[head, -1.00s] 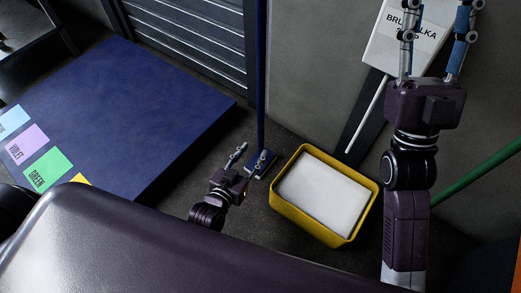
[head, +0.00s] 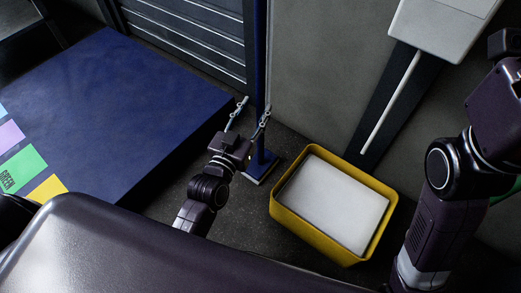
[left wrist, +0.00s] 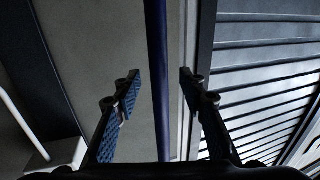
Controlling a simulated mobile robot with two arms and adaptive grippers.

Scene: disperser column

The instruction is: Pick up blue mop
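The blue mop stands upright by the wall, with its thin dark-blue pole (head: 260,60) rising out of the top of the head view. Its blue mop head (head: 261,166) rests on the floor. My left gripper (head: 253,110) is open at the lower part of the pole. In the left wrist view the pole (left wrist: 157,70) runs upright between the two spread fingers (left wrist: 160,88), touching neither; how deep it sits between them I cannot tell. My right gripper's base (head: 500,105) shows at the right edge; its fingers are out of view.
A yellow bin (head: 360,258) with a white surface inside stands right of the mop head. A low blue platform (head: 120,110) with coloured labels lies left. A slatted shutter (head: 190,35) and grey wall (head: 330,75) stand behind. A white box (head: 440,25) hangs on the wall.

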